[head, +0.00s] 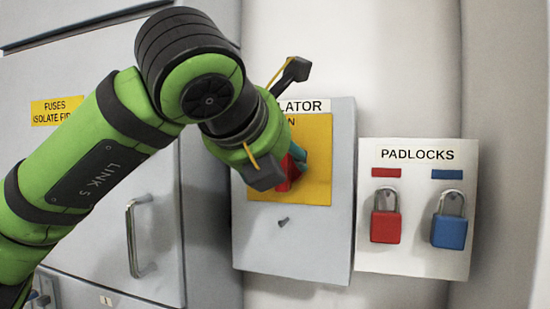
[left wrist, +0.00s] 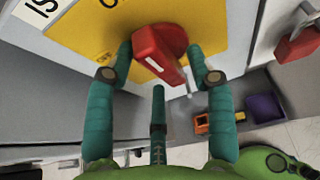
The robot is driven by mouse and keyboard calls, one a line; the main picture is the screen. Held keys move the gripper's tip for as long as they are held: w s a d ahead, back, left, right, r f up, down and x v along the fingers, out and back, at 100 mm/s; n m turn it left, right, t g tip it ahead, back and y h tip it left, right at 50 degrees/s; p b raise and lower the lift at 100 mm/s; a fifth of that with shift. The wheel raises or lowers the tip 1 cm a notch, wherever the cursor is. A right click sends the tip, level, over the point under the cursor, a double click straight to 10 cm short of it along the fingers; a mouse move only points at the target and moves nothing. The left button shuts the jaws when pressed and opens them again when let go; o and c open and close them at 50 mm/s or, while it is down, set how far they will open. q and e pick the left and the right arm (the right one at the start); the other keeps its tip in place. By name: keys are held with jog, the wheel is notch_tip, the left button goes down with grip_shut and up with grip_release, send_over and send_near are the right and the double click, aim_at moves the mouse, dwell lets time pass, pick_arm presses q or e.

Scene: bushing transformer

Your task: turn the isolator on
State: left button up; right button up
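The isolator box (head: 300,245) is light grey, with a yellow plate (head: 318,170) and a label partly hidden by my left arm. Its red rotary handle (head: 283,184) is mostly hidden behind my left gripper (head: 294,158) in the head view. In the left wrist view, the red handle (left wrist: 158,58) sits on a round red base on the yellow plate, with a white mark on its end. The teal fingers of my left gripper (left wrist: 160,50) are spread on both sides of the handle, with visible gaps. A third finger is below it. My right gripper is not in view.
A padlock board (head: 415,245) hangs right of the isolator, with a red padlock (head: 385,227) and a blue padlock (head: 449,232). A small peg (head: 283,221) sticks out below the yellow plate. A grey cabinet door with a handle (head: 133,238) is at left.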

pick_arm(q)
jog(key=shift+r, duration=0.1)
jog(key=v, duration=1.2)
jog(key=shift+d, duration=0.1)
